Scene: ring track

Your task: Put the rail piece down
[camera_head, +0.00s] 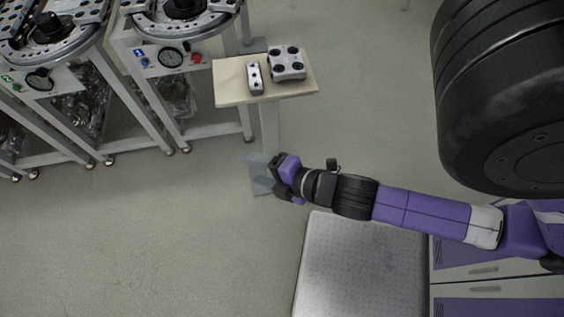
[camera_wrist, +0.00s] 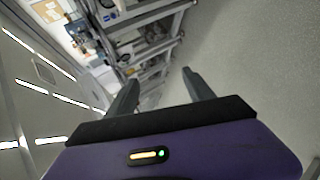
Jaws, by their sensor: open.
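A small wooden-topped stand (camera_head: 233,92) is at the upper middle of the head view. On it lie a narrow, light metal piece (camera_head: 255,78) with dark holes and a wider silver block (camera_head: 286,64) with several dark round spots. The narrow piece looks like the rail piece, but I cannot be sure. My gripper (camera_head: 256,174) is below the stand top in the picture and apart from both pieces. In the wrist view, its two grey fingers (camera_wrist: 160,80) are spread with nothing between them.
Ring-track frames (camera_head: 150,60) with round plates and gauges stand at the upper left. A grey speckled platform (camera_head: 360,265) lies below my arm, beside a drawer cabinet (camera_head: 490,272). The floor (camera_head: 130,240) at lower left is clear.

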